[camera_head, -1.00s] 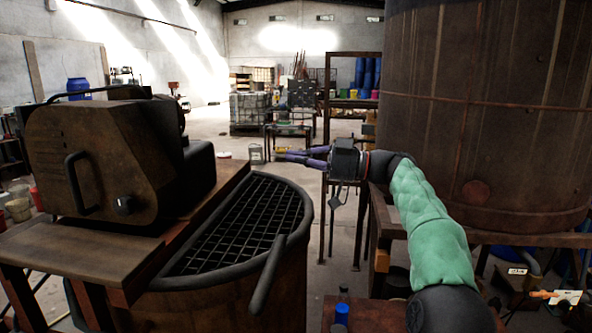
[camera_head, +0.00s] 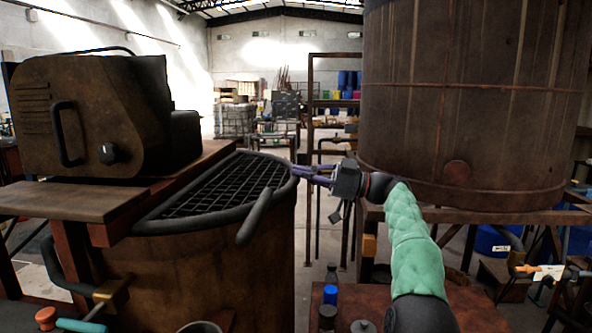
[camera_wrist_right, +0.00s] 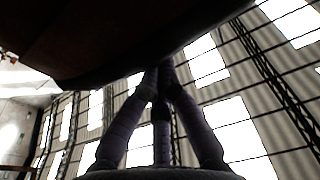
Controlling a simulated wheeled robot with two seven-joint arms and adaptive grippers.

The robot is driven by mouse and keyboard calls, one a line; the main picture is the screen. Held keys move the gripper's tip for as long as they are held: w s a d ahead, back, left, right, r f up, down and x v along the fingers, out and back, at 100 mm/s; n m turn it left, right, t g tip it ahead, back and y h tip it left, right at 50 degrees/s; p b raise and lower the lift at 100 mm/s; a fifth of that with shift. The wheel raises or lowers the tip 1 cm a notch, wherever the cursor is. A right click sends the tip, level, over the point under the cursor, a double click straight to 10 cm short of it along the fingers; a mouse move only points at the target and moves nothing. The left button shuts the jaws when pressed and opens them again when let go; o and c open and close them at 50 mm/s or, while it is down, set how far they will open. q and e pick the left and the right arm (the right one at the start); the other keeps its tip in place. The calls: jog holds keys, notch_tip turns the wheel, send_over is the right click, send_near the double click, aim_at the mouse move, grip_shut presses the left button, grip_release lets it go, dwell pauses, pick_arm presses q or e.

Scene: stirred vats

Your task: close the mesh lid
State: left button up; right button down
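The mesh lid (camera_head: 225,187) is a dark grid in a thick half-round rim. It lies across the top of the rusty brown vat (camera_head: 205,270); I cannot tell whether it sits flush. A dark bar (camera_head: 255,218) slants down at its front right. My right gripper (camera_head: 298,171) is at the right end of the lid's rim, touching it or just beside it. In the right wrist view its fingers (camera_wrist_right: 160,72) come together at the tips below a dark brown surface, with nothing visible between them. The tips are partly hidden. My left gripper is not in view.
A brown motor housing (camera_head: 95,115) stands on a ledge behind and left of the lid. A large rusty tank (camera_head: 470,110) on a stand fills the right. Open floor lies beyond the vat.

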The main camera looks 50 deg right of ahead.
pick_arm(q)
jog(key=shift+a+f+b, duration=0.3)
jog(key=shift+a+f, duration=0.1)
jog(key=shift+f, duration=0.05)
pick_arm(e)
jog(key=shift+f, duration=1.2)
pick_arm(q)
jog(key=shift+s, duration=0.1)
pick_arm(e)
notch_tip(320, 180, up, 5)
jog(key=p, duration=0.1)
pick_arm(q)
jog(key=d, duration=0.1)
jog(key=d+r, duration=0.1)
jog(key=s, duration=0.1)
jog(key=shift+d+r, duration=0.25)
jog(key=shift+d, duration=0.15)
pick_arm(e)
jog(key=s+d+f, duration=0.4)
jog(key=s+f, duration=0.1)
jog(key=s, duration=0.1)
jog(key=shift+s+d+f, duration=0.2)
jog(key=shift+s+d, duration=0.1)
jog(key=shift+d, duration=0.1)
